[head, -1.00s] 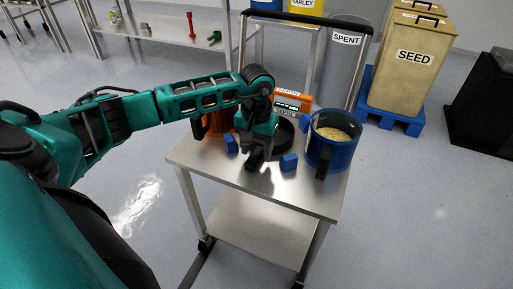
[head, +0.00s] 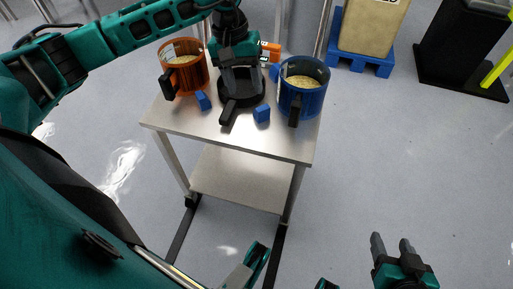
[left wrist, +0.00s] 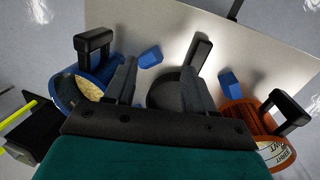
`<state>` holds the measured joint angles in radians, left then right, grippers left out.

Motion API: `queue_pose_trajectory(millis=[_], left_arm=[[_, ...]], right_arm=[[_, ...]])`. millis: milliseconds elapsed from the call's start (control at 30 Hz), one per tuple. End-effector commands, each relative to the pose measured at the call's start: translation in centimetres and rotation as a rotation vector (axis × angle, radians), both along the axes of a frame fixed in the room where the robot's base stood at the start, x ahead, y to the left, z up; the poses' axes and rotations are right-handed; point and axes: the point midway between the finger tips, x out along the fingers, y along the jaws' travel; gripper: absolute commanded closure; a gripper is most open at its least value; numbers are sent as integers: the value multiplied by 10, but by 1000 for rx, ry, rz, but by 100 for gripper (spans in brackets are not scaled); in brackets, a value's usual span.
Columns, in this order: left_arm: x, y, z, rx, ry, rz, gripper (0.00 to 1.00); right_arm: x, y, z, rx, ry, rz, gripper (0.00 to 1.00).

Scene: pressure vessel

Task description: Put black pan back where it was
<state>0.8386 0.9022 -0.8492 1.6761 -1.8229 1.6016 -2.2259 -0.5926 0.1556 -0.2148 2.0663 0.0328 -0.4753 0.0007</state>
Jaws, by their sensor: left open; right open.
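The black pan (head: 254,91) lies on the metal cart top between an orange mug-like container and a blue one, its handle (head: 228,112) pointing to the cart's near edge. In the left wrist view the pan (left wrist: 167,95) shows between my fingers, with its handle away from the gripper. My left gripper (head: 242,87) is open, pointing down over the pan; whether it touches the pan I cannot tell. My right gripper (head: 392,243) is open and empty, low at the bottom right, away from the cart.
The orange container (head: 187,80) and blue container (head: 303,97) hold pale grain and flank the pan closely. Small blue blocks (head: 203,101) (head: 262,114) lie beside it. The cart top's front strip (head: 190,122) is clear.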

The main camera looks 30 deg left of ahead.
Motion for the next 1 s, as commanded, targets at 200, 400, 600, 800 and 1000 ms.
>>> queue_pose_trajectory(millis=[200,400,600,800,1000], left_arm=[[-50,-181,-3,-767,376,480,45],[-53,-241,56,-1352,1170,1160,45],[-28,-194,35,1402,-1999,-1600,45],[-63,-137,-69,580,-1469,-888,45],[-120,-123,-132,233,-1108,-480,45]], right_arm=[[0,1,1,6,0,-4,45],[0,1,1,7,0,-5,45],[0,1,1,7,1,-4,45],[0,1,1,7,1,-4,45],[0,1,1,6,1,-4,45]])
